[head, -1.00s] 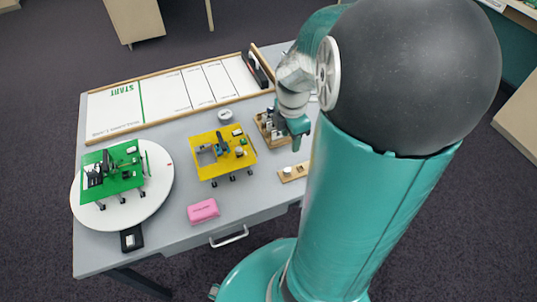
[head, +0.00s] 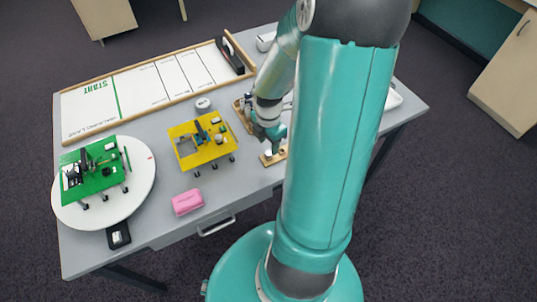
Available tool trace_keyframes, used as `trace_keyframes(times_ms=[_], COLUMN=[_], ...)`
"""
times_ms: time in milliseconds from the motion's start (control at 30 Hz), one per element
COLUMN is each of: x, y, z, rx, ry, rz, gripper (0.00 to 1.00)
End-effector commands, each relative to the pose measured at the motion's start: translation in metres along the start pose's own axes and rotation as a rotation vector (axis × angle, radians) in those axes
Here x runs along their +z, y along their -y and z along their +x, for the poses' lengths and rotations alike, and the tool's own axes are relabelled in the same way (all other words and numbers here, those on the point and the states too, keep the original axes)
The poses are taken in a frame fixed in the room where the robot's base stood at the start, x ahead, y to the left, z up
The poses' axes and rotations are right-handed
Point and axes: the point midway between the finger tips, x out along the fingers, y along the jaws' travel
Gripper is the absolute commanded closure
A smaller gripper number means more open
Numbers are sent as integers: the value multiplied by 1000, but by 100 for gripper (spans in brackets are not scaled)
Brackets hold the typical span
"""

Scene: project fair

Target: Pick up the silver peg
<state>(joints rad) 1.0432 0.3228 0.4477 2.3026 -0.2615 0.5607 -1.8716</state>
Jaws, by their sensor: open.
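A small pale, silvery piece, which looks like the silver peg (head: 268,153), stands on a small wooden block (head: 277,158) near the table's front edge in the head view. My gripper (head: 271,143) is just above it, pointing down. The fingers are small and partly merge with the arm, but they are open. I cannot tell whether they touch the peg. My arm's column covers the table to the right of the block.
A wooden rack (head: 240,108) stands close behind my gripper. A yellow board on legs (head: 187,130), a pink block (head: 187,202) and a white turntable (head: 140,185) with a green board (head: 75,185) are to the left. Grey tabletop (head: 236,183) is clear in front.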

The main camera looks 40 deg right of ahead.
Motion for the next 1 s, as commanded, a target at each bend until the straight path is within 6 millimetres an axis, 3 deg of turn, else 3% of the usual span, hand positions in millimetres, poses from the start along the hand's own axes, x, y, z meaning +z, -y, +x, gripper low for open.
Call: trace_keyframes(times_ms=[300,600,833,1000], x=[-1,0,0,0], y=[1,1,1,1], z=[43,48,48,48], rx=[-2,-1,-1,-1], ry=[-2,-1,-1,-1], rz=[-4,-3,-3,-3], gripper=[54,54,99,100])
